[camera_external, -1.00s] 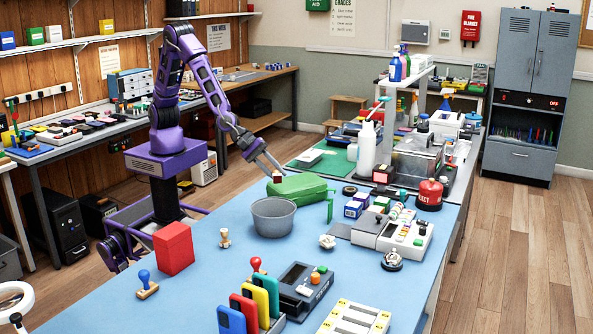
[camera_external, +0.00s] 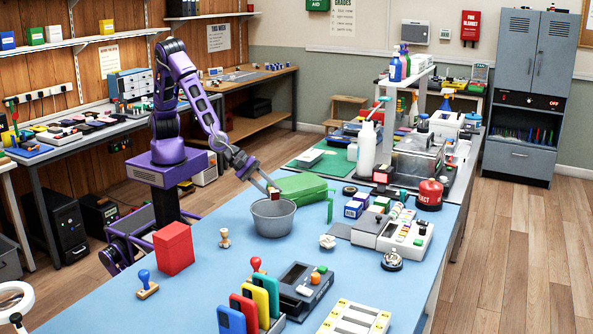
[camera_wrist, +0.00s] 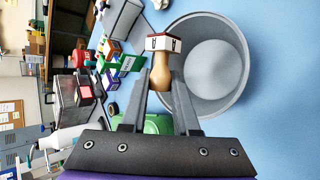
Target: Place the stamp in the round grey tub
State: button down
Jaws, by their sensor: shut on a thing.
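My gripper (camera_external: 271,186) is shut on a stamp (camera_external: 275,196) with a wooden handle and a dark red and white block. In the wrist view the stamp (camera_wrist: 163,50) sticks out past the fingertips, its handle pinched between them. The round grey tub (camera_external: 272,224) stands on the blue table just below my gripper. In the wrist view the tub (camera_wrist: 240,88) is open, its visible floor bare, and the stamp overlaps its rim on one side. In the external view the stamp shows above the tub's far rim; its exact height cannot be told.
A green case (camera_external: 303,186) lies right behind the tub. A wooden stamp (camera_external: 224,239), a red box (camera_external: 174,249) and a blue-handled stamp (camera_external: 146,284) stand to the left. A crumpled white piece (camera_external: 327,241) lies to the right. Table around the tub's front is clear.

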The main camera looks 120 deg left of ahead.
aim_at(271, 205)
jog(key=shift+f+b, duration=2.3)
jog(key=shift+f, duration=0.6)
jog(key=c, duration=0.6)
grip_release()
jog(key=shift+r, duration=0.1)
notch_tip(271, 205, up, 7)
jog(key=p, duration=0.6)
jog(key=shift+p, duration=0.4)
